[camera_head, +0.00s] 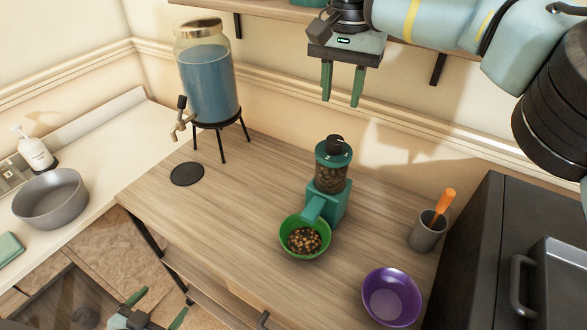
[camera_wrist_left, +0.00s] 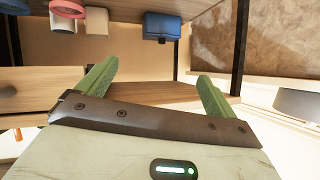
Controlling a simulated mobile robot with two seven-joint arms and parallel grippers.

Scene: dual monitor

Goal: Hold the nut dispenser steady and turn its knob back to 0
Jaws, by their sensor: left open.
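The nut dispenser (camera_head: 328,195) stands upright on the wooden table, with a teal base, a clear jar of nuts and a teal lid. Its dark knob (camera_head: 335,143) sits on top; its setting is too small to read. A green bowl (camera_head: 288,245) holding nuts sits under its spout. My right gripper (camera_head: 342,100) is open and empty, above and behind the dispenser, fingers pointing down. My left gripper (camera_head: 158,306) is open at the lower left, in front of the table and well away from the dispenser. Its spread fingers also show empty in the left wrist view (camera_wrist_left: 158,70).
A purple bowl (camera_head: 391,297) and a grey cup (camera_head: 427,232) with an orange-handled utensil stand right of the dispenser. A blue-filled drink dispenser (camera_head: 208,85) stands at the back left. A black appliance (camera_head: 490,240) borders the right.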

